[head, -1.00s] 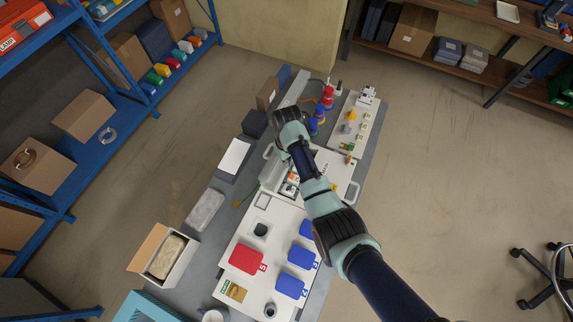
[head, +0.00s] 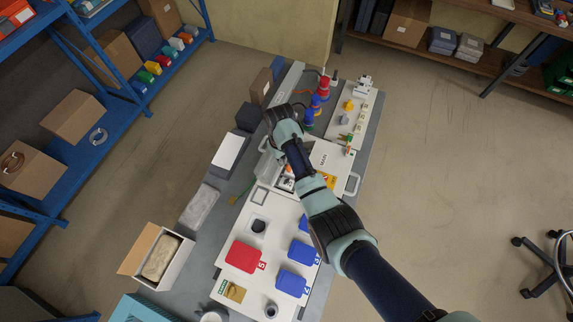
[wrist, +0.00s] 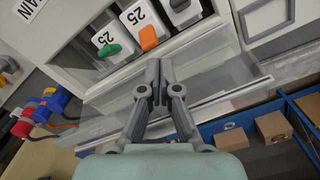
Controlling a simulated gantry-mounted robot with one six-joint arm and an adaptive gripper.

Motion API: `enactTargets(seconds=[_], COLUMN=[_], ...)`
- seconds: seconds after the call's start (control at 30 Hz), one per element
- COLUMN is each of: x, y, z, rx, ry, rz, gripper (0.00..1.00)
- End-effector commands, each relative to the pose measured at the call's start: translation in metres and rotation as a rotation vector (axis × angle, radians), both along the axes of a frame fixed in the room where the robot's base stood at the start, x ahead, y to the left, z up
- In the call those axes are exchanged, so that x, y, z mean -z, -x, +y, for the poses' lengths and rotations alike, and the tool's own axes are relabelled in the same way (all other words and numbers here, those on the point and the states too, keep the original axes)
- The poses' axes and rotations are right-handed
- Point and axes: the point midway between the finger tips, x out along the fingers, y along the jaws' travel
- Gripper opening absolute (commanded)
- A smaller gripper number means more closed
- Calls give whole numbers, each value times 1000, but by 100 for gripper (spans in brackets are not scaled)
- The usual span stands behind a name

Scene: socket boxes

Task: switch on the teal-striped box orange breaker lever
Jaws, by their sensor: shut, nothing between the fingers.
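The white breaker box (head: 327,153) stands mid-table in the head view, with MAIN lettering and a yellow label. No teal stripe can be made out. In the wrist view, a row of breakers shows a green lever (wrist: 109,50), the orange lever (wrist: 148,37) and a dark grey lever (wrist: 180,5). A clear cover (wrist: 215,75) hangs below the row, swung open. My gripper (wrist: 160,97) is shut and empty, in front of the cover and below the orange lever in the picture, apart from the lever. In the head view my arm hides the gripper's fingers.
A panel with a red lid (head: 244,257) and blue lids (head: 291,283) lies nearer on the table. Red and blue plugs (head: 318,100) stand beyond the box. An open carton (head: 163,258) is at the table's left. A blue shelf rack (head: 120,105) stands at left.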

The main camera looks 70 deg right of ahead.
Motion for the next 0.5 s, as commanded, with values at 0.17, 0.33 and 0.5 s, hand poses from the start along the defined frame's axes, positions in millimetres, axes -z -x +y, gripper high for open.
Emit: enactTargets(seconds=[0.17, 0.33, 0.5], x=[17, 33, 36], y=[0, 0, 0], z=[0, 1, 0], rx=[0, 0, 0], ry=[-2, -2, -1], rz=[1, 1, 2], gripper=[0, 0, 0])
